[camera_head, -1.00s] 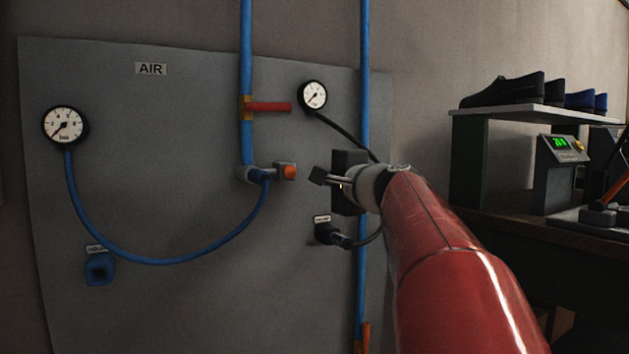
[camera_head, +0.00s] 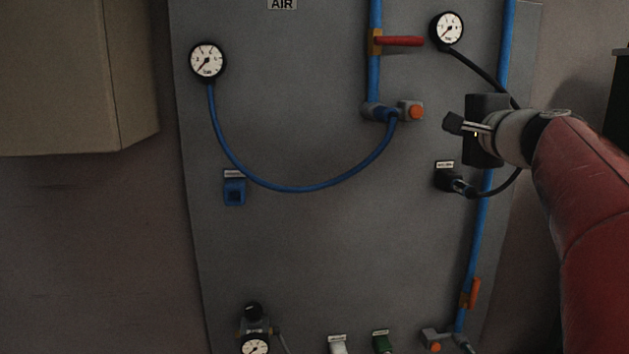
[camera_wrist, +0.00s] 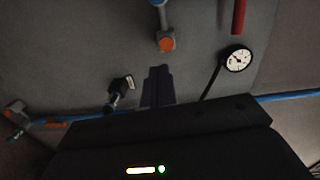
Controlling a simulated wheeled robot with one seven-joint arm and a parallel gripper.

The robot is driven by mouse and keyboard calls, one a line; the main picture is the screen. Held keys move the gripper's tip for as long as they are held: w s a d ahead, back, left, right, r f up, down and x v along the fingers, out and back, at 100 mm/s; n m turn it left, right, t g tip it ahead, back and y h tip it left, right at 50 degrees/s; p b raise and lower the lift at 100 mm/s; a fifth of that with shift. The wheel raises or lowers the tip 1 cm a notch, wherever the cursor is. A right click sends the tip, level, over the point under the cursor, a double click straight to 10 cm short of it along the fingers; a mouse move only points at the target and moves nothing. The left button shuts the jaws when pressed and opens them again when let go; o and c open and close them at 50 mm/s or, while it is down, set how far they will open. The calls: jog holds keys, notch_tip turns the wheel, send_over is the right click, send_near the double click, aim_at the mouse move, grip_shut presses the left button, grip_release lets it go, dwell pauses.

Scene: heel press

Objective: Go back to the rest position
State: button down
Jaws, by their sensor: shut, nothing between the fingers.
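My gripper (camera_head: 456,124) is at the right side of the grey air panel (camera_head: 290,240) in the head view, at the end of my red arm. Its dark fingers are closed together and empty, and they point left toward the orange button (camera_head: 416,112). A gap shows between the fingertips and the button. In the wrist view the shut fingers (camera_wrist: 158,80) stick up in front of the panel, below the orange button (camera_wrist: 167,44). How far the fingers are from the panel surface is hard to tell.
A blue pipe with a red lever (camera_head: 402,41), two upper gauges, left (camera_head: 207,60) and right (camera_head: 446,29), and a hanging blue hose (camera_head: 300,189) are on the panel. A black plug (camera_head: 447,177) sits below my gripper. A beige box (camera_head: 75,75) is at the upper left.

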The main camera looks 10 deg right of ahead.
jog(key=s+a+f+n+g+y+p, duration=0.1)
jog(key=s+a+f+n+g, duration=0.3)
jog(key=a+f, duration=0.35)
jog(key=s+a+f+n+g+y, duration=0.1)
jog(key=s+a+f+n+g, duration=0.1)
jog(key=s+a+f+n, duration=0.4)
jog(key=s+a+f+n+g+h, duration=0.1)
jog(key=s+f+n+g, duration=0.2)
jog(key=s+f, duration=0.5)
jog(key=s+a+f+n+g+h, duration=0.2)
jog(key=s+f, duration=0.5)
jog(key=f, duration=0.5)
jog(key=shift+s+f+n+g+p, duration=0.2)
jog(key=shift+s+n+g+p, duration=0.25)
jog(key=shift+n, duration=0.45)
